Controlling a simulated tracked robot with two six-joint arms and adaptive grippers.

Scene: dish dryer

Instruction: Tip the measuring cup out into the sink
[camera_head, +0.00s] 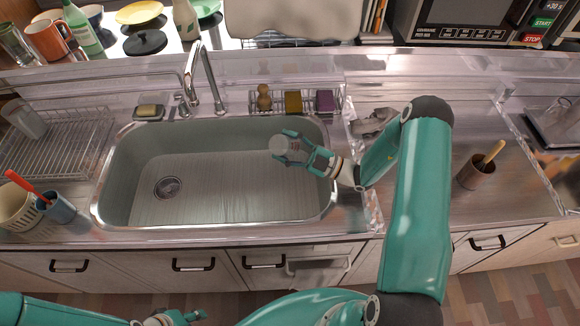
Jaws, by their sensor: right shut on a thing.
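The measuring cup (283,146) is a small, pale, clear-looking cup with a faint reddish mark. My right gripper (290,147) is shut on it and holds it over the right part of the sink (215,190). The fingers cover parts of the cup's sides. I cannot tell how far the cup is tilted or whether anything is in it. The sink is a steel basin with a round drain (167,187) at its left, and no dishes lie in it. My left gripper (192,317) shows only partly at the bottom edge, well away from the sink, and its opening is unclear.
The faucet (206,80) rises behind the sink. A caddy (294,101) with sponges and a soap dish (149,112) stand along the back. A wire dish rack (60,150) and a blue cup (57,208) are at the left. A brown cup (476,173) stands at the right.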

